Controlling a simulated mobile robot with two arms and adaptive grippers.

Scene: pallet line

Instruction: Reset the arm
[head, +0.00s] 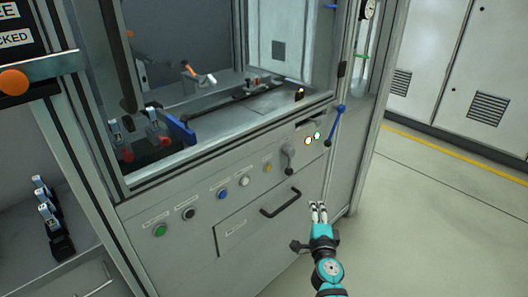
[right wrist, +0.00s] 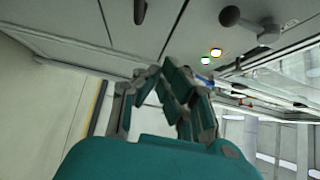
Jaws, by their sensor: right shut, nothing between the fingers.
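My right gripper (head: 319,208) is shut and empty in front of the grey machine cabinet (head: 250,240), low and to the right of the drawer handle. In the right wrist view its fingers (right wrist: 165,72) point towards the panel, touching nothing visible. A small orange and white arm (head: 199,75) shows behind the cabinet's window. The panel has a row of buttons: green (head: 159,230), black (head: 189,213), blue (head: 222,195), white (head: 244,181) and yellow (head: 267,168). Their labels are too small to read. My left gripper is not in view.
A dark rotary handle (head: 289,158) and two lit lamps (head: 308,140) sit right of the buttons. A blue-knobbed lever (head: 335,125) sticks out at the cabinet's right edge. The black drawer handle (head: 280,203) protrudes below. The floor at right is clear.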

